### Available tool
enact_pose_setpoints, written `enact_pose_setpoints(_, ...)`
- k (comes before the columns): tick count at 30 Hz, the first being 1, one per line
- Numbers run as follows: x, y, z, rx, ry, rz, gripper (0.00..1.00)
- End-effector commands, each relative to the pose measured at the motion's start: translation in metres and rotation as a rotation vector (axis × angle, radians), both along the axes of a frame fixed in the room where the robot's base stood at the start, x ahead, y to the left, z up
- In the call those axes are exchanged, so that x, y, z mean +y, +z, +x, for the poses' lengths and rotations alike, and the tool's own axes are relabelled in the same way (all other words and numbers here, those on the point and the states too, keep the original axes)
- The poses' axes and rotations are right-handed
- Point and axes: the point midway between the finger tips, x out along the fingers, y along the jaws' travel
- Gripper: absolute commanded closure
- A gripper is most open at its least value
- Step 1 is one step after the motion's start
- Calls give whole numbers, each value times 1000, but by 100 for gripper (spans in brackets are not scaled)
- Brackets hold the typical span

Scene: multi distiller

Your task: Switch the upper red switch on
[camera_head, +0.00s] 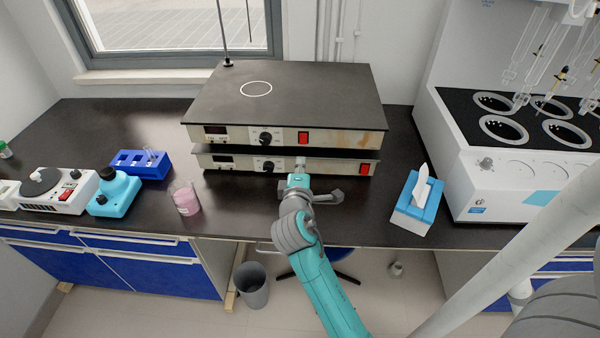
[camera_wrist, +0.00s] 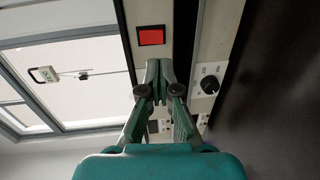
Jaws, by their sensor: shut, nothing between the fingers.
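The upper red switch (camera_head: 303,138) is on the front panel of the upper hot plate (camera_head: 345,140), right of its black knob. It also shows in the wrist view as a red rectangle (camera_wrist: 151,36) in a dark frame. Whether it is on or off cannot be told. My gripper (camera_head: 300,163) is shut and empty in front of the stacked units, a little below the switch in the head view. In the wrist view its closed fingertips (camera_wrist: 160,66) are just below the switch in the picture; contact with the panel cannot be told.
The lower unit (camera_head: 320,166) has its own red switch (camera_head: 364,169) at right and a black knob (camera_head: 267,167). A pink beaker (camera_head: 186,198) stands at left on the bench, a tissue box (camera_head: 415,205) at right. The bench front between them is mostly clear.

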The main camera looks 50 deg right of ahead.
Motion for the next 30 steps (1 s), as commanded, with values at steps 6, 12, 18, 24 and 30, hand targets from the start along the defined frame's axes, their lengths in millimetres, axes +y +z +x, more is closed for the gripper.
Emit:
enact_pose_setpoints(6,-33,-5,24,0,-3,1,100)
enact_pose_setpoints(12,-53,-8,41,1,-1,1,100)
enact_pose_setpoints(18,-62,-10,48,1,0,0,100)
enact_pose_setpoints(24,-63,-10,49,1,0,0,100)
enact_pose_setpoints(30,-65,-11,50,1,0,0,100)
